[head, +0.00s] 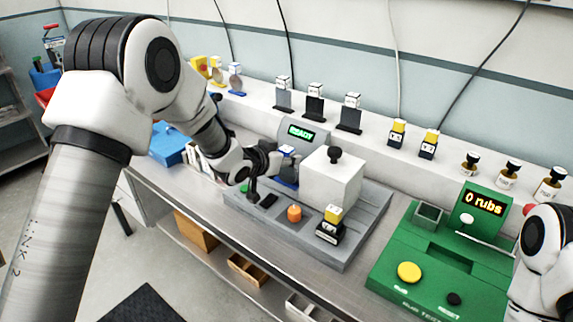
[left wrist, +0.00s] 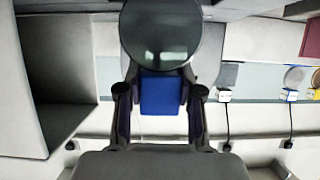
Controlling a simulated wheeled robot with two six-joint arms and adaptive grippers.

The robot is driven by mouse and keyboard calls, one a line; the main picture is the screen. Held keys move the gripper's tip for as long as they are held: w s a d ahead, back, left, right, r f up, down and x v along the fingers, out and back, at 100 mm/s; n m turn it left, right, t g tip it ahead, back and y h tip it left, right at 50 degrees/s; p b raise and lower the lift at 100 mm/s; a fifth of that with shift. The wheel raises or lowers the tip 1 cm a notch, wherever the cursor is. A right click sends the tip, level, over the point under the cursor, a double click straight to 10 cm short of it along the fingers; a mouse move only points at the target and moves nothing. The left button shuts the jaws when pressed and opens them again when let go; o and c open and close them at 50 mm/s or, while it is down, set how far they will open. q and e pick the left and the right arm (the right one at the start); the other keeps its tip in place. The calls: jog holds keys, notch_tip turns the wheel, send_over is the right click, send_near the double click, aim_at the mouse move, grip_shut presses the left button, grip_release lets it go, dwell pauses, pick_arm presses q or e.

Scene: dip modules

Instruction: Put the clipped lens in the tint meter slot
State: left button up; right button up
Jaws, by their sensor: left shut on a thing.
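My left gripper (head: 274,163) is above the left part of the grey tint meter (head: 345,248), beside its white box. In the left wrist view the gripper (left wrist: 160,95) is shut on the clipped lens, a dark round lens (left wrist: 160,35) with a blue clip (left wrist: 162,97) between the fingers. In the head view the blue clip (head: 288,179) shows beside the white box (head: 330,182) with a black knob. The meter's screen (head: 307,133) reads READY. The slot cannot be made out. My right arm shows at the right edge; its gripper is out of view.
An orange button (head: 294,213) and a yellow-and-black block (head: 331,224) are on the meter's front. A green device (head: 440,262) reading "0 rubs" stands at the right. Several small stands and stamps line the back ledge (head: 375,130). A blue box (head: 168,148) is behind my left arm.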

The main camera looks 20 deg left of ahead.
pick_arm(q)
jog(key=o, duration=1.2)
jog(key=shift+s+f, duration=0.1)
jog(key=shift+c, duration=0.2)
jog(key=shift+r, duration=0.25)
jog(key=p+v, duration=0.2)
jog(key=v, duration=1)
jog(key=shift+p, duration=0.3)
jog(key=shift+f, duration=0.1)
